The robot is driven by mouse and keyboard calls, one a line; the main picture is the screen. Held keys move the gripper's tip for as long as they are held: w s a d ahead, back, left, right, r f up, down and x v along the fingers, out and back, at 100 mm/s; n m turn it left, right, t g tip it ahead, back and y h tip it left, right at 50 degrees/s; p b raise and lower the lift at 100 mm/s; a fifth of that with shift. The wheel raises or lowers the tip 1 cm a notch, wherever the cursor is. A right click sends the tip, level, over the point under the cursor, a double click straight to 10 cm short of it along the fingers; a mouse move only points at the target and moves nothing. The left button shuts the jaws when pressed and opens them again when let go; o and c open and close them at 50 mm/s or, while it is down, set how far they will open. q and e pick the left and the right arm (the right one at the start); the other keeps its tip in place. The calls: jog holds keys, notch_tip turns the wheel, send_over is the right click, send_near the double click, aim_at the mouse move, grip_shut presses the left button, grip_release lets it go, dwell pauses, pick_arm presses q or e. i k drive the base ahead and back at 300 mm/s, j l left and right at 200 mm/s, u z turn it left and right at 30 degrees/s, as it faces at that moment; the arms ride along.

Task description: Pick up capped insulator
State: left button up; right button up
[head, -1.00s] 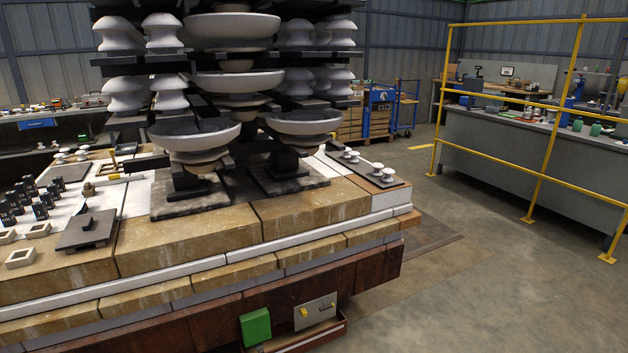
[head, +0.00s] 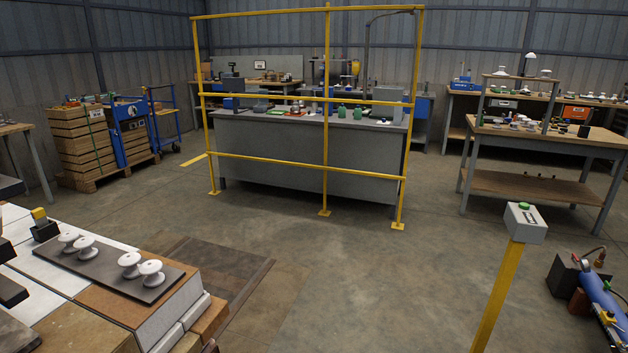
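Several small white spool-shaped insulators (head: 130,263) stand in two groups on a dark plate (head: 108,276) at the lower left, on the corner of a stone-block platform. I cannot tell whether any of them is a capped insulator. Small white pieces also stand on the wooden workbench (head: 545,134) at the right, too small to tell apart. Neither of my grippers is in view.
A yellow railing (head: 325,158) stands before a grey bench (head: 290,170) with green bottles. Wooden crates (head: 85,146) stand at the left. The middle floor is clear.

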aim_at(296, 111)
jog(key=i+l+z, duration=0.15)
jog(key=i, duration=0.9)
jog(key=i+l+z, duration=0.15)
jog(key=i, duration=0.9)
jog(key=i+j+u, duration=0.4)
jog(key=i, duration=1.15)
jog(key=i+l+u, duration=0.15)
jog(key=i+u, duration=0.3)
jog(key=i, duration=1.1)
jog(key=i+j+z, duration=0.15)
jog(key=i+z, duration=0.15)
jog(key=i, duration=0.7)
